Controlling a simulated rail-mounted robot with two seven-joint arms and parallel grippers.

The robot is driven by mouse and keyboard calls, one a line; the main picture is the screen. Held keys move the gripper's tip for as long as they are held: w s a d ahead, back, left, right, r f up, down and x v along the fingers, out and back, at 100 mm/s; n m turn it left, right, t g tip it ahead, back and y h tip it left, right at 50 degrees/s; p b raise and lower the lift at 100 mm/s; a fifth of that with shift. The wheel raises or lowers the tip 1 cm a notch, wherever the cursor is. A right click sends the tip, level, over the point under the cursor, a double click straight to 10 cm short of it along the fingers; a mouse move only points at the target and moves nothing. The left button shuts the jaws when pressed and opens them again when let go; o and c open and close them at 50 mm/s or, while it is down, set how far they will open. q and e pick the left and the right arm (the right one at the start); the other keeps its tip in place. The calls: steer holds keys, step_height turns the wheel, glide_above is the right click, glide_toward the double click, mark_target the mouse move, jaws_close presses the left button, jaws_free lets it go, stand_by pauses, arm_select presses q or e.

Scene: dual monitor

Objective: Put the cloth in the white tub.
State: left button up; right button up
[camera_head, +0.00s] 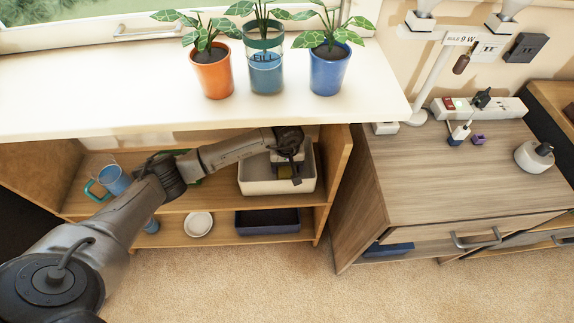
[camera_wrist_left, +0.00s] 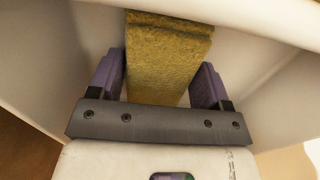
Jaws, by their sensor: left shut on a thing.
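The white tub (camera_head: 252,186) stands on the upper shelf of the open cabinet, toward its right end. My left arm reaches in from the left, and my left gripper (camera_head: 287,172) points down over the inside of the tub. In the left wrist view, the yellow cloth (camera_wrist_left: 165,45) is a thick strip between the two purple fingers of my left gripper (camera_wrist_left: 157,82), which is shut on it. The tub's pale walls (camera_wrist_left: 58,60) surround the cloth and fingers there. In the head view the gripper mostly hides the cloth. Whether the cloth touches the tub's floor I cannot tell.
A blue mug (camera_head: 115,180) stands left on the shelf. A dark tray (camera_head: 267,222) and white bowl (camera_head: 198,224) sit below.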

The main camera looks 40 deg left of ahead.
arm_select(q)
steer(key=o, duration=0.9)
steer(key=shift+f, duration=0.15)
steer(key=shift+r, duration=0.4)
step_height(320, 180, up, 7)
steer(key=p, duration=0.3)
steer(key=shift+r+p, duration=0.1)
steer(key=shift+p, duration=0.25)
